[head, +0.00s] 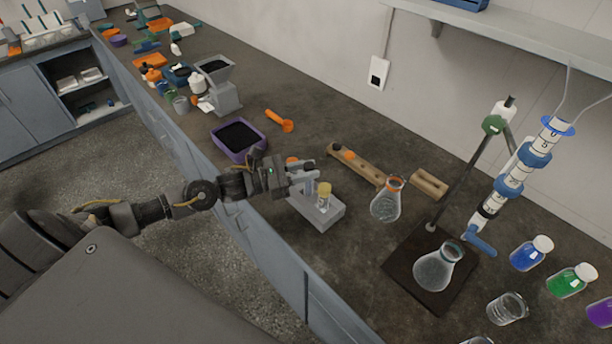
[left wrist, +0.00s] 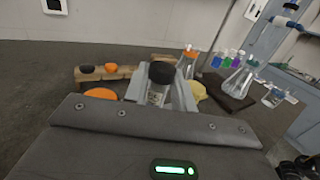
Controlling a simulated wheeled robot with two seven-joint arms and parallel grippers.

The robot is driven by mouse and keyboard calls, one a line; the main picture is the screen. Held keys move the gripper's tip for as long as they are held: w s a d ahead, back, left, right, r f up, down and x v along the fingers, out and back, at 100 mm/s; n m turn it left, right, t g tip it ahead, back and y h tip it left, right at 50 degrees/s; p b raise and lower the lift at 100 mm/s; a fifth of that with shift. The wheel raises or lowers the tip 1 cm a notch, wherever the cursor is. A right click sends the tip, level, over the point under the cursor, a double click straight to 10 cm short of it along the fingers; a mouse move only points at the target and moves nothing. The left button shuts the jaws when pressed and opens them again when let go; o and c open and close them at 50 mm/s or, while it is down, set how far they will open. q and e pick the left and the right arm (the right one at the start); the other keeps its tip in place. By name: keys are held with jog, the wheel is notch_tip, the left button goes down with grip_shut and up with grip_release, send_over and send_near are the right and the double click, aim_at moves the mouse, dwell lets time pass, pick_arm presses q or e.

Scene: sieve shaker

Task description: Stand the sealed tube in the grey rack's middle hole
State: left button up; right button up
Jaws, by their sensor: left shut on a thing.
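The grey rack (head: 331,217) stands on the bench beneath my left gripper (head: 309,176). A yellow-capped tube (head: 324,196) stands at its near end, and an orange cap (head: 292,160) shows at the far end. My left gripper is shut on a black-capped tube (left wrist: 159,90), which looks upright between the fingers in the left wrist view. The black cap lies between the orange cap (left wrist: 101,93) and the yellow cap (left wrist: 202,91). The tube's lower end is hidden, so I cannot tell whether it is in the middle hole. My right gripper is not in view.
A wooden rack (head: 362,170) with small capped items and an orange-rimmed flask (head: 386,204) stand just right of the grey rack. A burette stand (head: 462,170) with another flask (head: 436,268) is farther right. A purple tray (head: 238,155) lies to the left.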

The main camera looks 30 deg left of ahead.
aim_at(306, 195)
pick_arm(q)
notch_tip(306, 195, down, 2)
jog(key=shift+f+p, duration=0.1)
jog(key=shift+p, duration=0.55)
jog(key=shift+f, duration=0.35)
jog(key=o, duration=0.7)
jog(key=shift+s+a+f+b, duration=0.15)
jog(key=shift+s+a+b, duration=0.15)
jog(key=b+v, duration=0.3)
jog(key=v, duration=0.8)
